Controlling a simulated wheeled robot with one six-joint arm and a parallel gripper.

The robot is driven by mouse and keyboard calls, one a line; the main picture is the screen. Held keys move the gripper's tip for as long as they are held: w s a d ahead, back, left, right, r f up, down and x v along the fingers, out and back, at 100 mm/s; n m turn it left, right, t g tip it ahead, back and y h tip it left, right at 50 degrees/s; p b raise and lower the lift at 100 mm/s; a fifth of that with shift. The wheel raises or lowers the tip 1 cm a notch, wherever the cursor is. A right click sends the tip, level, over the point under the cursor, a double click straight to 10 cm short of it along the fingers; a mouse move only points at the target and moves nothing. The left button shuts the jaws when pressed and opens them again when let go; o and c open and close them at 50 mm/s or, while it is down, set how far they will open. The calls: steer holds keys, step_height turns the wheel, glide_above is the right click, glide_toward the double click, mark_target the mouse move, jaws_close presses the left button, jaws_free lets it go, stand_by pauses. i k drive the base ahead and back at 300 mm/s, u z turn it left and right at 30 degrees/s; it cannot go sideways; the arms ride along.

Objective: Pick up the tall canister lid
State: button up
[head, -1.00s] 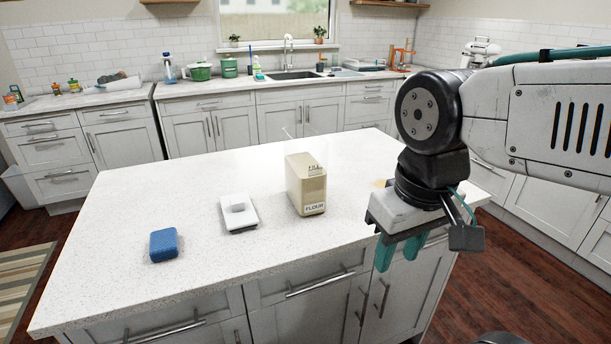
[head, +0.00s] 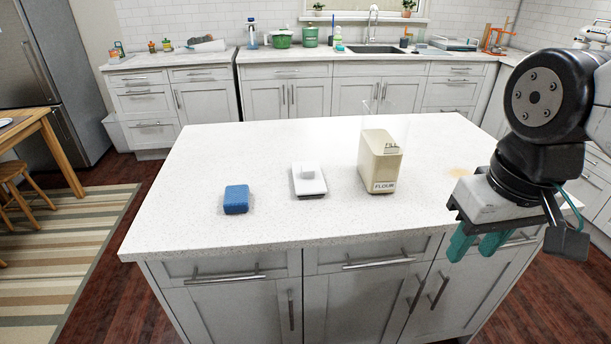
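A white square lid with a raised block-shaped knob (head: 308,179) lies flat on the island counter, and I take it to be the canister lid. To its right stands a tall cream canister labelled FLOUR (head: 381,165). A thin see-through panel rises behind the canister's top; I cannot tell whether it is attached. My gripper (head: 477,247) hangs at the right, in front of the counter's front edge in the picture. Its two teal fingers point down, a little apart, with nothing seen between them. It is well to the right of the lid and not touching it.
A blue block (head: 236,199) lies left of the lid on the white island counter (head: 220,150). A tan round patch (head: 461,172) shows near the counter's right end. Drawer handles stick out below the front edge. A wooden table (head: 50,140) stands at far left.

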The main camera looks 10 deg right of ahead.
mark_target(316, 186)
steer(key=k, duration=0.45)
steer(key=u, duration=0.75)
steer(key=i, duration=1.2)
steer(key=z, duration=0.25)
